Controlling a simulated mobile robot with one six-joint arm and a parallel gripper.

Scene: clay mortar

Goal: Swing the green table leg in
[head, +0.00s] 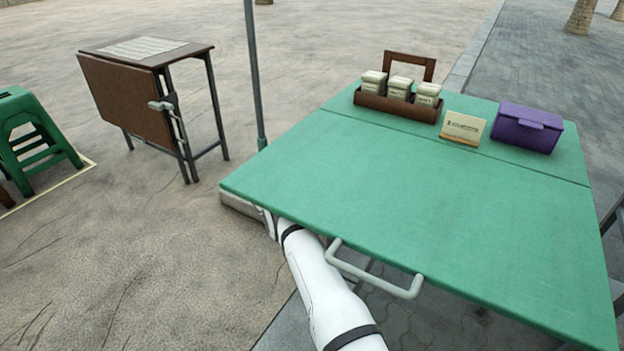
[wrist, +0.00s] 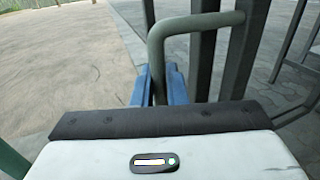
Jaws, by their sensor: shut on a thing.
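The green table (head: 400,215) stands at the right in the head view, its top raised flat. My arm reaches under its near left edge, and the tabletop hides my gripper there. In the wrist view my gripper (wrist: 161,84) has its blue fingers shut on a grey-green bent handle (wrist: 195,25). The handle is joined to a dark upright table leg (wrist: 245,55) at the right. Another dark upright (wrist: 205,50) stands between them. The leg's foot is hidden.
A pale pull handle (head: 375,278) sticks out from the tabletop's front edge. A caddy (head: 398,103), a small sign (head: 463,128) and a purple box (head: 527,128) stand on top. A folded brown table (head: 125,97) and green stool (head: 30,140) are at the left, with open ground between.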

